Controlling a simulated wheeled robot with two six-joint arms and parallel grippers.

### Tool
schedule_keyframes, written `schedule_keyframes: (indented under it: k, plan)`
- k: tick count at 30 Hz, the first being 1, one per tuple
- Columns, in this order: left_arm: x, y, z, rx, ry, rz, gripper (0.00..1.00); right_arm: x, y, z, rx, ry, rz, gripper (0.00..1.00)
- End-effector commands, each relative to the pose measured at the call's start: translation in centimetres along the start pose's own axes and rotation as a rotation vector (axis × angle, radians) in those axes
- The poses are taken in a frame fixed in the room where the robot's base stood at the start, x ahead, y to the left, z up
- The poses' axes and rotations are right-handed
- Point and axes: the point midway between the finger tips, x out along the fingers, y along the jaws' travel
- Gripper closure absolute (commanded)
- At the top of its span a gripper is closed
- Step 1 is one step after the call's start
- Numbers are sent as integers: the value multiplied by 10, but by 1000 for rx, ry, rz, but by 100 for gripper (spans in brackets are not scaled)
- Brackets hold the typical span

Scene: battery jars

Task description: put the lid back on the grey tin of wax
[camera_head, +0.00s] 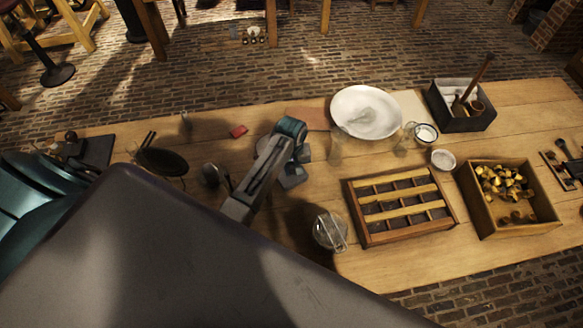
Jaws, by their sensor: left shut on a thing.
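My left gripper (293,176) hangs over the middle of the table, left of the wooden compartment tray. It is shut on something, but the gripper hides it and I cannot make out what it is. A small round open tin (443,160) with a greyish rim and pale contents stands right of the glass jars and above the compartment tray. It looks like the grey tin of wax. It is well to the right of my left gripper and apart from it. I cannot make out a lid anywhere. My right gripper is not in view.
A compartment tray (368,241), a box of yellowish pieces (484,225), a white plate (352,98), a jar of white stuff (426,134) and a dark toolbox (474,124) crowd the right side. A glass dish (330,232) stands near the front edge.

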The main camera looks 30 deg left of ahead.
Motion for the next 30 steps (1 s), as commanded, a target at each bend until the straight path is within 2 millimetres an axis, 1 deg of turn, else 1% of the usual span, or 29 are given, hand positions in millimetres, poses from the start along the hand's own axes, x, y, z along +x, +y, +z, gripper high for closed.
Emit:
schedule_keyframes:
  k: [7, 8, 9, 11, 12, 17, 18, 20, 21, 30]
  plan:
    - [0, 0, 0, 0, 0, 0, 100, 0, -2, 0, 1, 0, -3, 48]
    - [0, 0, 0, 0, 0, 0, 83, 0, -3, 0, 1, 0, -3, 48]
    - [0, 0, 0, 0, 0, 0, 75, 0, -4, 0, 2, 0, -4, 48]
    - [0, 0, 0, 0, 0, 0, 64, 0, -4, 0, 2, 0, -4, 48]
    - [0, 0, 0, 0, 0, 0, 60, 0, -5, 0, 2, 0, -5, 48]
    - [0, 0, 0, 0, 0, 0, 60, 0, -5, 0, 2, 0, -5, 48]
    - [0, 0, 0, 0, 0, 0, 58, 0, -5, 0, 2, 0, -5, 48]
    - [0, 0, 0, 0, 0, 0, 46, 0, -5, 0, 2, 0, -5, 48]
    - [0, 0, 0, 0, 0, 0, 38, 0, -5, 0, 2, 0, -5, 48]
    - [-1, 0, 0, 0, 0, 0, 38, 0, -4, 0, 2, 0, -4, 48]
